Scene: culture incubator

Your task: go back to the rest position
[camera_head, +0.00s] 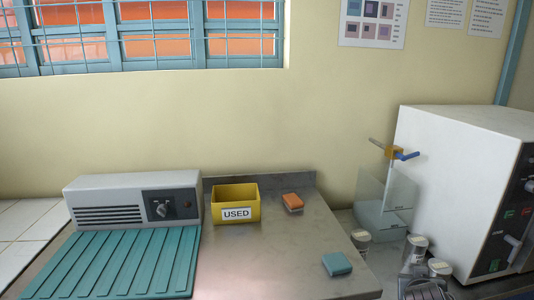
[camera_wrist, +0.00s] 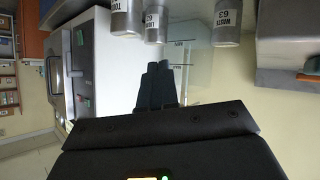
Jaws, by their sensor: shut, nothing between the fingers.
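My gripper (camera_wrist: 157,70) shows in the wrist view as two dark fingers lying side by side, shut and empty. The wrist picture is upside down. The fingers touch nothing that I can see.
A yellow bin marked USED (camera_head: 236,213), an orange block (camera_head: 292,203) and a teal block (camera_head: 337,264) sit on the metal bench. A grey device (camera_head: 135,199) stands behind a teal ribbed mat (camera_head: 135,262). Several labelled jars (camera_head: 416,250) and a clear panel (camera_head: 385,205) are near the incubator.

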